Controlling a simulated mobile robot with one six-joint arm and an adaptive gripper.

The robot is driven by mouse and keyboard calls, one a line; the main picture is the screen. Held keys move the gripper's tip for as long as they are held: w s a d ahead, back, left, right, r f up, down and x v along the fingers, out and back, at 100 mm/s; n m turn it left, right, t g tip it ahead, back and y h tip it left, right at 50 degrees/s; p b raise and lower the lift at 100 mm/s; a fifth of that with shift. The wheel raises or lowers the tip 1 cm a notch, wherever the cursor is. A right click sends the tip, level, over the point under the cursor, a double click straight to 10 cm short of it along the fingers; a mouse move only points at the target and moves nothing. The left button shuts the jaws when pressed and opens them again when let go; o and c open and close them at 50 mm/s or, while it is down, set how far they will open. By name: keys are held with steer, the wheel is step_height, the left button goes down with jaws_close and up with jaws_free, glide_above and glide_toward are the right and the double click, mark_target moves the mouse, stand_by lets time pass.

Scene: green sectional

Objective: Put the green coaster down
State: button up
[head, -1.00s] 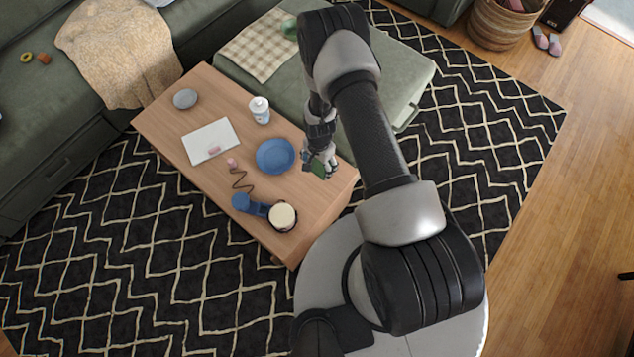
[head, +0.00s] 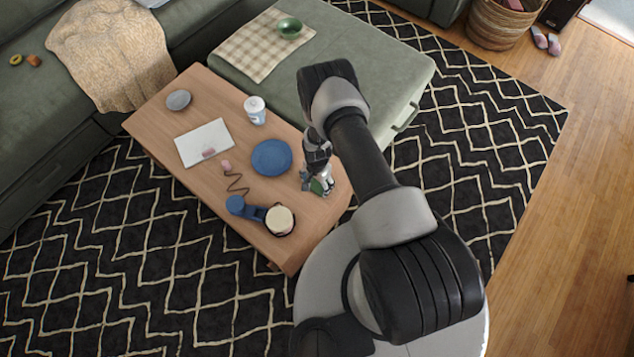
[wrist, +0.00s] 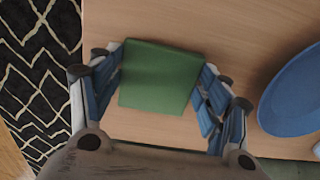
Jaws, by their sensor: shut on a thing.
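The green coaster (wrist: 160,77) is a flat green square, held between the two fingers of my gripper (wrist: 161,85) in the wrist view. In the head view my gripper (head: 318,181) is over the right end of the wooden coffee table (head: 190,93), and a bit of the green coaster (head: 316,187) shows at its tip. The gripper is shut on the coaster. Bare tabletop (wrist: 150,20) surrounds the coaster in the wrist view. I cannot tell whether the coaster touches the table.
A blue plate (head: 271,157) is just left of my gripper; the plate (wrist: 297,95) is at right in the wrist view. A white cup (head: 255,110), a blue item with a round cream top (head: 279,220), a white tablet-like slab (head: 204,143) and a grey dish (head: 179,100) share the table.

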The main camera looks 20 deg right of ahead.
steer(key=shift+f, duration=0.15)
steer(key=o, duration=1)
